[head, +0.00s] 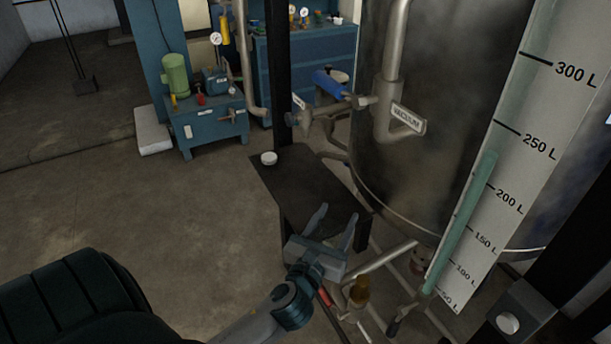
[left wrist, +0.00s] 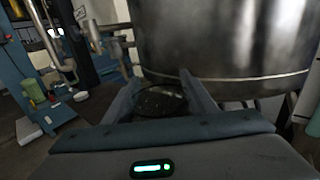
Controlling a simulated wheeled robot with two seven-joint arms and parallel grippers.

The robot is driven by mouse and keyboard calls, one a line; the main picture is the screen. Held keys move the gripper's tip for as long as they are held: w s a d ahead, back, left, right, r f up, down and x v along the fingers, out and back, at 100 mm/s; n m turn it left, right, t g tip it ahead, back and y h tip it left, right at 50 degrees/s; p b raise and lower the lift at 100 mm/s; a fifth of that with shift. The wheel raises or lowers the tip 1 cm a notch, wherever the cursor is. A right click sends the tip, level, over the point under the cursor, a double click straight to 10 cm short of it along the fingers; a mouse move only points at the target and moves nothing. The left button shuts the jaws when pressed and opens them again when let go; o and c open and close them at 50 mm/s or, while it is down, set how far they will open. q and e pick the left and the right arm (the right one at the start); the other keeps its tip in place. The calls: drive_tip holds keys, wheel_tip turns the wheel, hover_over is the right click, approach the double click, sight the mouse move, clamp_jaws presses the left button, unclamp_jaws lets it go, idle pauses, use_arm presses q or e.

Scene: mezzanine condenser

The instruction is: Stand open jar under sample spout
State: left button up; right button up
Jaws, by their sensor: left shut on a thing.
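My left gripper (head: 334,222) is over the near end of a dark shelf beside the large tank. In the left wrist view its fingers (left wrist: 160,92) are shut on a round, dark, see-through thing (left wrist: 160,103), which looks like the open jar seen from above. In the head view I cannot make the jar out clearly between the fingers. A white round lid (head: 269,158) lies on the far left corner of the shelf, and it also shows in the left wrist view (left wrist: 80,96). An amber-brown fitting (head: 359,291) sits low by the tank; I cannot tell whether it is the sample spout.
The dark shelf (head: 305,183) is otherwise bare. The steel tank (head: 415,130) has a VACUUM pipe (head: 393,105) and a litre scale (head: 500,175). Pipes run low beside my left gripper. A blue pump stand (head: 208,125) is at the back left. The floor at left is clear.

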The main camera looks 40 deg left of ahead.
use_arm(q)
drive_tip(key=w+a+f+n+y+p, duration=0.1)
drive_tip(key=w+a+y, duration=0.1)
drive_tip(key=a, duration=0.3)
drive_tip(key=w+a+f+n+g+y+p, duration=0.1)
drive_tip(key=w+a, duration=0.2)
drive_tip(key=a, duration=0.3)
drive_tip(key=w+a+f+n+g+y, duration=0.1)
drive_tip(key=w+a+f+y, duration=0.1)
drive_tip(key=a, duration=0.4)
drive_tip(key=shift+w+a+n+y+p, duration=0.25)
drive_tip(key=shift+w+n+y+p, duration=0.05)
drive_tip(key=shift+w+n+p, duration=0.15)
